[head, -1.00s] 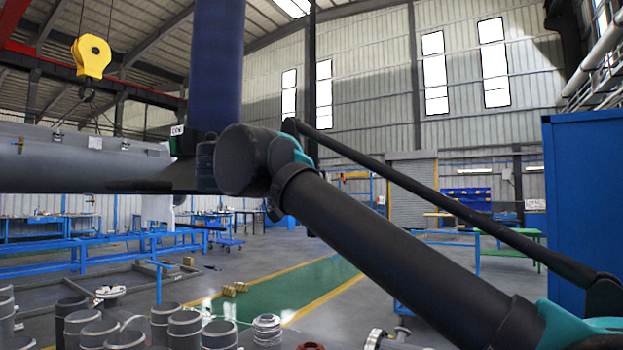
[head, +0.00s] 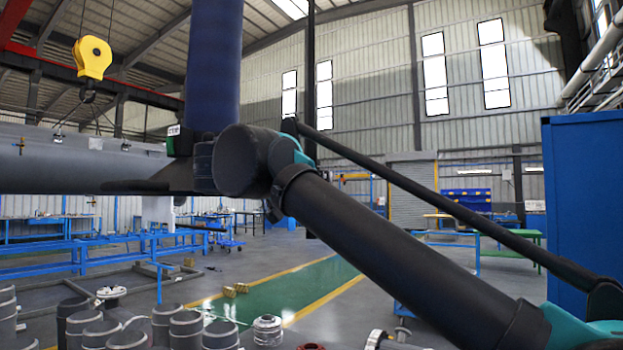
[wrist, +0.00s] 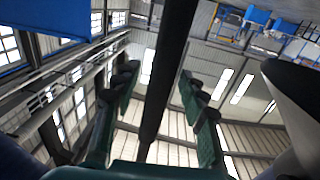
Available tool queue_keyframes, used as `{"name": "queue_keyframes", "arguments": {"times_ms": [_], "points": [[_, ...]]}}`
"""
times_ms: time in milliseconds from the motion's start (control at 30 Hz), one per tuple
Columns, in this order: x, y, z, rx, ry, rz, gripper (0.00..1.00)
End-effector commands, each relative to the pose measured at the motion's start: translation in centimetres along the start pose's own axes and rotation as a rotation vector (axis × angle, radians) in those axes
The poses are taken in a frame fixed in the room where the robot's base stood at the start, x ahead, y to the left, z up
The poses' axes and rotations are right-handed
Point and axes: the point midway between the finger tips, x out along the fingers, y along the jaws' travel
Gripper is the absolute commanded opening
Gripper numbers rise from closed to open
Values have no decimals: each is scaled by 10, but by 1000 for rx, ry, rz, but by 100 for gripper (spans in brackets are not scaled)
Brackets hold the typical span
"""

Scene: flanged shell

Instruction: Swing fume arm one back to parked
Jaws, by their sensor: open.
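A dark blue upright tube (head: 215,70) with a black joint piece and a small green-and-white label hangs at left centre in the head view. It looks like fume arm one, though its ends are out of frame or hidden. My gripper (wrist: 158,80) shows in the wrist view with its teal fingers apart. A dark bar (wrist: 168,85) runs lengthwise through the gap between them. I cannot tell whether either finger touches it. A grey, dark-faced conical part (wrist: 290,95) stands at the right of that view. I cannot make out the gripper in the head view.
My black arm link crosses the head view's lower right. A large grey cylindrical shell (head: 55,165) lies at the left. A yellow crane hook (head: 92,58) hangs above. A blue cabinet (head: 588,200) stands at the right.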

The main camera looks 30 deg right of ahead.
Motion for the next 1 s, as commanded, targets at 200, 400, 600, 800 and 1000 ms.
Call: {"name": "queue_keyframes", "arguments": {"times_ms": [200, 400, 600, 800, 1000], "points": [[-6, -1, 0, 0, 0, -3, 43], [-24, -1, 0, 0, 0, -5, 43], [-45, -1, 0, 0, 0, -5, 43], [-63, -1, 0, 0, 0, -4, 43], [-73, 0, 0, 0, 0, -2, 43]]}}
